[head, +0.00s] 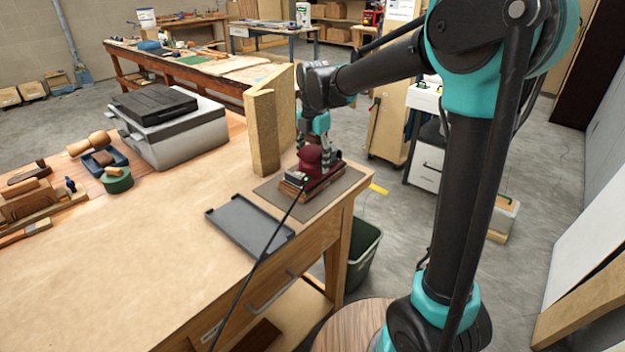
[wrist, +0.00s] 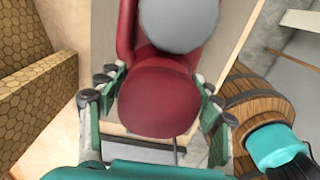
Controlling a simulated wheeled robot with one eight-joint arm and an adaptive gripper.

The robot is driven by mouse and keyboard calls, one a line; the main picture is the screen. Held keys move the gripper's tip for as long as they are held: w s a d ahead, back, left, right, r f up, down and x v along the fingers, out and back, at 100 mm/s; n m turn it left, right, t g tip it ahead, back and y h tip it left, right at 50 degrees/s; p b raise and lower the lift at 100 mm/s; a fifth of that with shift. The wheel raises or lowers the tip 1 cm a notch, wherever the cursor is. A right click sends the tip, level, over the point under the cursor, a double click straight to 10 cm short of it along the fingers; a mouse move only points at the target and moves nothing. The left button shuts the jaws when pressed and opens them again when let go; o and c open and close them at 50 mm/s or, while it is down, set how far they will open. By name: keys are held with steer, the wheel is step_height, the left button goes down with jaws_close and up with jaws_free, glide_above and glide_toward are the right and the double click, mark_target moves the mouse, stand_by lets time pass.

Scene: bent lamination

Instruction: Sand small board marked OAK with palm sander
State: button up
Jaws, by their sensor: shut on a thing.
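The palm sander (head: 312,160) is dark red with a black cord running off toward the front of the bench. It sits low over a small wooden board (head: 293,187) on a dark mat (head: 345,184) at the bench's right corner. No OAK marking is readable. My gripper (head: 317,150) is shut on the sander from above. In the wrist view, the sander's red body (wrist: 160,98) lies between the finger pads, and it hides most of what is under it.
A tall bent wooden piece (head: 265,130) stands close to the left of the sander. An empty grey tray (head: 248,226) lies in front of the mat. A grey machine case (head: 168,125) and hand tools are farther left. The bench's front middle is clear. A green bin (head: 362,250) stands below the right edge.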

steer(key=shift+s+a+r, duration=0.1)
steer(key=shift+s+a, duration=0.6)
steer(key=shift+s, duration=0.2)
stand_by(6.8)
